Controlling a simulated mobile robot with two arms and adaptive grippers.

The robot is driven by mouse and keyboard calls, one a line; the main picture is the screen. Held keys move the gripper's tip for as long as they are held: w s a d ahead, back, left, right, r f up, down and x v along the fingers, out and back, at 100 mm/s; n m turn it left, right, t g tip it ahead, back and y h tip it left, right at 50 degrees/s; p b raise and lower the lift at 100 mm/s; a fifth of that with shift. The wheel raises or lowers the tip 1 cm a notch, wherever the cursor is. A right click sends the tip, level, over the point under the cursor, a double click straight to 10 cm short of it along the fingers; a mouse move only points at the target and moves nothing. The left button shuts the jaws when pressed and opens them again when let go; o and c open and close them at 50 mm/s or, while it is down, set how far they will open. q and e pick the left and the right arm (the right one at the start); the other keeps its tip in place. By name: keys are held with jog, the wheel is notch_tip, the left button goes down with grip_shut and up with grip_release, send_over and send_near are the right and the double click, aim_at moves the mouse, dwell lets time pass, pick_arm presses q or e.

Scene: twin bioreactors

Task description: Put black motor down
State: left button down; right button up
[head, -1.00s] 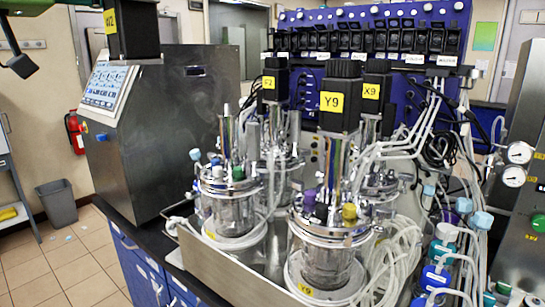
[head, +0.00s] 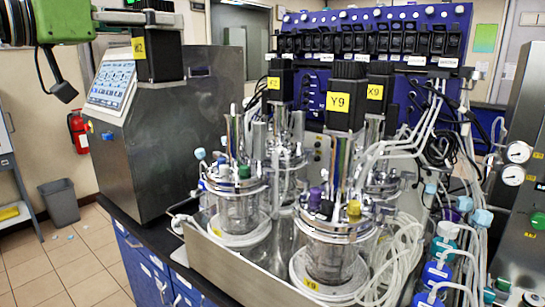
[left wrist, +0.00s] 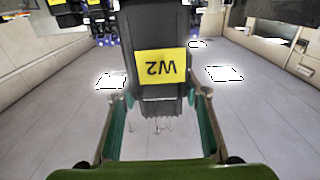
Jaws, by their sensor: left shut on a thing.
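My left gripper (head: 148,24) comes in from the top left and is shut on a black motor (head: 158,62) with a yellow label. In the left wrist view the motor (left wrist: 161,28) sits between both green fingers, and its label reads W2 upside down. The motor is held in the air, in front of the steel control cabinet in the picture. The front left glass vessel (head: 238,208) has a bare metal shaft on top and no motor. Black motors stand on other vessels, among them Y9 (head: 346,83) and X9 (head: 379,75). My right gripper is not in view.
The steel cabinet (head: 165,130) with a screen stands left of the vessels on the dark bench (head: 150,230). Tubes (head: 400,250) and capped bottles crowd the right side. A blue pump rack (head: 385,25) stands behind. The floor at left is mostly clear, with a grey bin (head: 60,203).

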pick_arm(q)
jog(key=w+a+f+n+t+y, duration=0.1)
jog(key=w+f+y, duration=0.1)
jog(key=w+f, duration=0.5)
jog(key=w+a+f+n+t+y, duration=0.1)
jog(key=w+f+n, duration=0.1)
jog(key=f, duration=1)
notch_tip(320, 180, down, 15)
jog(key=a+n+t+y, duration=0.1)
jog(key=a+y, duration=0.1)
jog(key=y, duration=0.1)
jog(key=s+d+f, duration=0.1)
jog(key=s+f, duration=0.9)
jog(key=f, duration=0.5)
jog(key=s+d+f+n+y, duration=0.1)
jog(key=s+y, duration=0.1)
jog(key=s, duration=0.4)
jog(key=s+d+f+n+y, duration=0.2)
jog(key=s+y, duration=0.1)
jog(key=s, duration=0.3)
jog(key=shift+s+f+n+t, duration=0.25)
jog(key=shift+s+n+t, duration=0.05)
jog(key=shift+s+t, duration=0.1)
